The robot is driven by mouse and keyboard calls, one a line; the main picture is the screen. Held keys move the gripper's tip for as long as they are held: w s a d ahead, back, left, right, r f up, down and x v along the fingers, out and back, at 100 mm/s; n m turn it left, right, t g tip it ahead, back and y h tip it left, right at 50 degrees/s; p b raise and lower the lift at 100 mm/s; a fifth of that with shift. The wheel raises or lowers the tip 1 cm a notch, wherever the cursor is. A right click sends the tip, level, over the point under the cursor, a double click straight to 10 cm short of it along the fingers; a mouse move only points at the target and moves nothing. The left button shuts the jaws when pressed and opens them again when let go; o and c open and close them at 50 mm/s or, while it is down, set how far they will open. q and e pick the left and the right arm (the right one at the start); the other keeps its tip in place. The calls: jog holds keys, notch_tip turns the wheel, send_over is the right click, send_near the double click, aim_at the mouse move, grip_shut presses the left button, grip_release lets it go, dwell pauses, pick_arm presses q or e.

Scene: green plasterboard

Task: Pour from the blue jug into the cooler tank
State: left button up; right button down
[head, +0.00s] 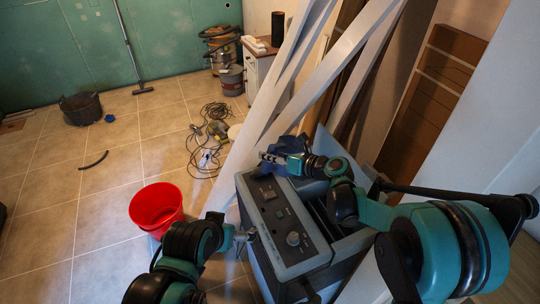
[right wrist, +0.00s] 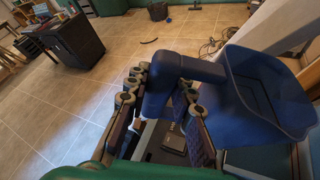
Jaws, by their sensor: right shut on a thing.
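The blue jug (right wrist: 265,95) is large in the right wrist view, and its open top faces the camera. My right gripper (right wrist: 165,110) is shut on its handle, with a finger on either side. In the head view the jug (head: 290,143) is mostly hidden behind my right gripper (head: 282,160), over the far end of the grey cooler (head: 318,254). The cooler has a control panel and a dark recess beside it, which I take for the tank. No liquid can be made out. My left gripper (head: 242,240) is beside the cooler's left side; its fingers are too small to read.
A red bucket (head: 155,207) stands on the tiles left of the cooler. Long pale boards (head: 330,75) lean close behind the jug. Cables (head: 207,130) and a black tub (head: 81,108) are farther back. The tiled floor at left is mostly clear.

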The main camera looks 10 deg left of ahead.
aim_at(281, 145)
jog(key=shift+w+d+f+m+y, duration=0.35)
jog(key=shift+f+m, duration=0.2)
jog(key=shift+m, duration=0.15)
jog(key=shift+w+f+m+g+b, duration=0.1)
jog(key=shift+w+m+g+b, duration=0.1)
jog(key=shift+m+g+b, duration=0.2)
jog(key=shift+w, duration=0.1)
jog(key=shift+s, duration=0.25)
jog(key=shift+f, duration=0.1)
jog(key=shift+s, duration=0.1)
jog(key=shift+w+d+r+m+g+y, duration=0.15)
jog(key=shift+w+r+m+y, duration=0.1)
jog(key=shift+r, duration=0.15)
jog(key=shift+w+d+r+m+g+y, duration=0.1)
jog(key=shift+w+d+r+m, duration=0.1)
jog(key=shift+r, duration=0.25)
jog(key=shift+w+d+r+m+g+y, duration=0.15)
jog(key=shift+w+r+m+y, duration=0.1)
jog(key=shift+r, duration=0.15)
dwell(1.8)
jog(key=shift+w+d+r+m+y, duration=0.2)
jog(key=shift+w+d+r+m, duration=0.15)
jog(key=shift+r, duration=0.2)
jog(key=shift+w+d+r+m+y, duration=0.15)
jog(key=shift+w+d+r+m, duration=0.15)
jog(key=shift+r, duration=0.2)
dwell(2.2)
